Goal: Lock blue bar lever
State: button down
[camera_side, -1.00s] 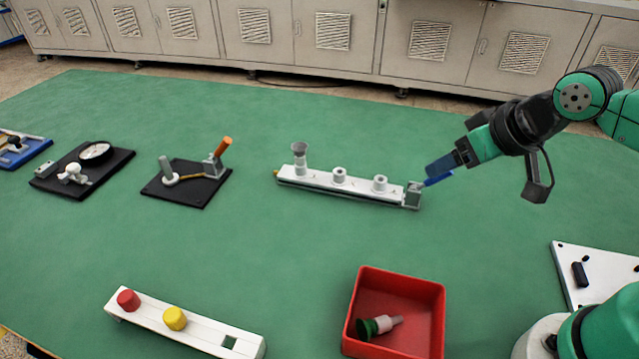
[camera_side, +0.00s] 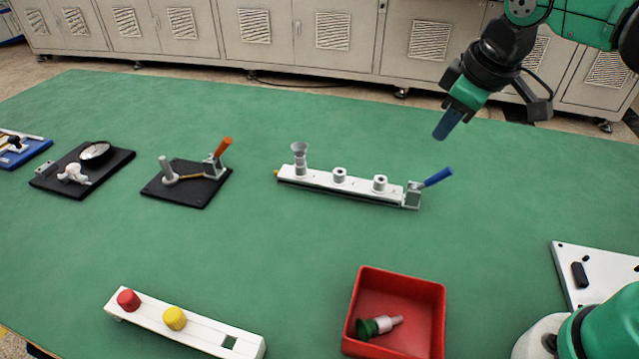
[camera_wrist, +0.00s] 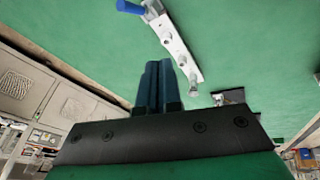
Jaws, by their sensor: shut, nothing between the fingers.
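The blue lever (camera_side: 438,176) sticks out from a grey bracket (camera_side: 412,195) at the right end of the white bar (camera_side: 340,183). It slants up and to the right, away from the bar. In the wrist view the blue lever (camera_wrist: 130,7) is at the top, at the end of the white bar (camera_wrist: 178,45). My gripper (camera_side: 440,136) is above and behind the lever in the side view, apart from it. Its fingers (camera_wrist: 158,75) are together and empty in the wrist view.
A black plate with an orange-handled lever (camera_side: 223,146) stands left of the bar. A red bin (camera_side: 400,275) with a green-ended part is in front. A white block with red and yellow knobs (camera_side: 190,328) lies front left. Green mat around the bar is clear.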

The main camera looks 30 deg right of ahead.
jog(key=shift+w+r+n+g+h, duration=0.2)
jog(key=shift+w+r+n+g, duration=0.4)
jog(key=shift+n, duration=0.4)
jog(key=shift+w+r+n+g+h, duration=0.2)
jog(key=shift+w+r+n+g, duration=0.15)
jog(key=shift+w+n+g, duration=0.5)
jog(key=shift+w+r+n+g+h, duration=0.2)
jog(key=shift+w+r+n+g, duration=0.35)
jog(key=shift+n, duration=0.6)
jog(key=shift+f, duration=0.1)
send_near(433, 176)
jog(key=f, duration=0.1)
jog(key=w+a+f, duration=0.1)
jog(key=f, duration=0.1)
jog(key=shift+w+a+f, duration=0.1)
jog(key=shift+w+a, duration=0.2)
jog(key=shift+a, duration=0.1)
jog(key=shift+s+d+f, duration=0.3)
jog(key=shift+d+f, duration=0.2)
jog(key=shift+f, duration=0.1)
jog(key=shift+s+d+f, duration=0.3)
jog(key=shift+d+f, duration=0.25)
jog(key=shift+f, duration=0.1)
jog(key=shift+s+d+f, duration=0.2)
jog(key=shift+d+f, duration=0.1)
